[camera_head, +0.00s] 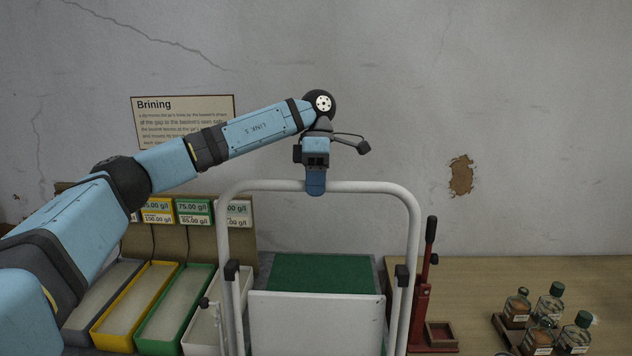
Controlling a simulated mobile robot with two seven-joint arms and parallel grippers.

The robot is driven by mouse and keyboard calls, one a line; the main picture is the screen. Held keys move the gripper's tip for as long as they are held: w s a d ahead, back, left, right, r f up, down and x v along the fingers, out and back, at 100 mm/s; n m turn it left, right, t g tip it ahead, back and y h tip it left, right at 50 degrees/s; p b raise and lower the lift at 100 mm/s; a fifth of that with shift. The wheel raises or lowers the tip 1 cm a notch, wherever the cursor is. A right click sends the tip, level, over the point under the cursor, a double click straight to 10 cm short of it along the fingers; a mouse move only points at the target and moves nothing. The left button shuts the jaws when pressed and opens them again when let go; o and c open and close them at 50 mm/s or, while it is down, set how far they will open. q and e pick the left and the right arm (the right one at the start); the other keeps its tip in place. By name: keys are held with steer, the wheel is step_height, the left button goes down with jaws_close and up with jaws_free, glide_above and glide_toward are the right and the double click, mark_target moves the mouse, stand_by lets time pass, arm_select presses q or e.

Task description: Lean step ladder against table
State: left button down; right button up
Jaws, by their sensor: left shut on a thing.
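The step ladder has a white tubular frame (408,205) and a white flat panel (315,325). It stands upright in front of the table (480,280), and its lower part is out of view. My left gripper (316,190) is shut on the top bar of the ladder, left of the picture's middle. I cannot tell whether the ladder touches the table edge, which is hidden behind it. My right gripper is not in view.
Grey, yellow, green and white bins (175,310) stand on the left. A green mat (322,274) lies behind the ladder. A red lever tool (427,270) stands close to its right side. Several small jars (548,303) stand at the right.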

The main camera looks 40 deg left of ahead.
arm_select(q)
steer(key=w+a+p, duration=0.1)
steer(key=w, duration=0.1)
steer(key=w+a+f+p, duration=0.1)
steer(key=shift+w+a+f, duration=0.15)
steer(key=shift+w+a, duration=0.05)
steer(key=shift+w, duration=0.15)
steer(key=shift+s+d, duration=0.1)
stand_by(0.4)
steer(key=shift+s+d, duration=0.6)
steer(key=shift+s, duration=0.3)
steer(key=shift+s+d, duration=0.6)
steer(key=shift+s, duration=0.25)
steer(key=shift+f, duration=0.1)
steer(key=shift+w, duration=0.1)
